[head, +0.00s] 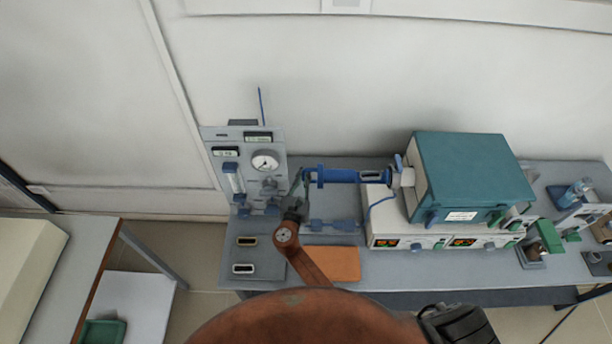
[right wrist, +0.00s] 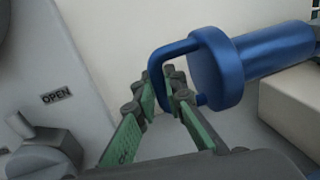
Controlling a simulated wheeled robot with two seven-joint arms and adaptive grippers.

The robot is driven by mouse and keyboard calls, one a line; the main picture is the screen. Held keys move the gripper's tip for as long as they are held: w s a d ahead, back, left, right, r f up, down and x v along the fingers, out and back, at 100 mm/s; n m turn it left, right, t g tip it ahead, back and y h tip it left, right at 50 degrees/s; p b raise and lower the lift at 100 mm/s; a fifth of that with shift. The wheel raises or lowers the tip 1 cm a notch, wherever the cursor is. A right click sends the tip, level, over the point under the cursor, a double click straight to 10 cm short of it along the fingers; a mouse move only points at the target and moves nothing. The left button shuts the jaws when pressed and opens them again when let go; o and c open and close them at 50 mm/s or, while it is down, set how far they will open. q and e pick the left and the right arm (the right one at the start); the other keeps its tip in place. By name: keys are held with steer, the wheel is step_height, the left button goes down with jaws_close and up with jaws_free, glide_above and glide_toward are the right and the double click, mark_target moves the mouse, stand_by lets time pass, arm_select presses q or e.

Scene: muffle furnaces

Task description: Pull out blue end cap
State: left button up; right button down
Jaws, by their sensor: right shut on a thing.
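The blue end cap (right wrist: 214,68) has a round flange and a square loop handle, and it fills the upper right of the right wrist view. In the head view the blue end cap (head: 320,176) sits at the left end of a horizontal blue tube (head: 350,176) that runs to the teal furnace (head: 470,175). My right gripper (head: 300,180) is at the cap's left end. In the right wrist view its green-padded fingers (right wrist: 172,90) are closed around the handle's left bar. The fingertips partly hide the handle. My left gripper is not in view.
A grey gauge panel (head: 228,150) stands close to the left of my right gripper. An orange mat (head: 332,264) and a grey pad with two small trays (head: 262,258) lie at the bench front. White controller boxes (head: 388,228) sit under the furnace.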

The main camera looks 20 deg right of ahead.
steer(key=c, duration=2)
jaws_free()
